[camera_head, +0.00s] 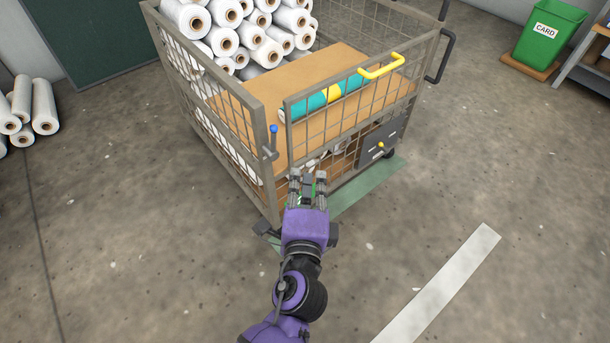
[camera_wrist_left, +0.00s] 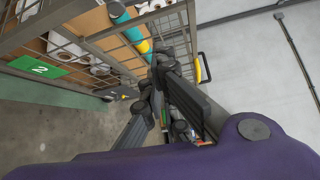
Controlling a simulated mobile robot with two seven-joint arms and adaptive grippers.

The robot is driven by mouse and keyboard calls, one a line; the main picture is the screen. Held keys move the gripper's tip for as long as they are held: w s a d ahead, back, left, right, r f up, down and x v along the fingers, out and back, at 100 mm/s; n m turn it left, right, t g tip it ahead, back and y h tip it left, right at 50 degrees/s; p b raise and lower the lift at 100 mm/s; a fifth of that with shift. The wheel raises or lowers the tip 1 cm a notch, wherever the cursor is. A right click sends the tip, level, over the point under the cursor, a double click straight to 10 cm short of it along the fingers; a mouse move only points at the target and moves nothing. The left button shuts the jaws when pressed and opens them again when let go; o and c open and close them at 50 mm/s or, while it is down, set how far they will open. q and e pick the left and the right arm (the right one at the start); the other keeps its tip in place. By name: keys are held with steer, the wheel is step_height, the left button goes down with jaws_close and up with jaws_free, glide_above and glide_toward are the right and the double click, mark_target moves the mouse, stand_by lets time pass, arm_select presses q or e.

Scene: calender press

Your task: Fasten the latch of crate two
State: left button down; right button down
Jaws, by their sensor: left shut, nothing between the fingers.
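Crate two is a grey wire-mesh cage cart (camera_head: 237,112); its green label with a white 2 (camera_wrist_left: 38,68) shows in the left wrist view. A blue-knobbed latch part (camera_head: 273,130) stands upright at its near left corner. Beside it is the mesh front gate (camera_head: 345,108), with a yellow handle (camera_head: 382,66) on its top rail. Whether the latch engages the gate is too small to tell. My left gripper (camera_head: 308,178) is shut and empty, in front of the crate's lower front, below and right of the blue knob. Its fingers (camera_wrist_left: 158,82) also show in the wrist view. My right gripper is not in view.
White rolls (camera_head: 240,32), a brown board (camera_head: 318,70) and a teal-and-yellow roll (camera_head: 325,98) lie inside the crate. A green bin (camera_head: 550,32) stands far right. Open floor lies around the crate.

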arm_select(q)
steer(key=w+a, duration=0.3)
steer(key=w, duration=0.6)
steer(key=shift+f+b, duration=0.2)
steer(key=shift+b, duration=0.15)
steer(key=a+n+t+b, duration=0.1)
steer(key=b, duration=0.2)
steer(key=shift+a, duration=0.25)
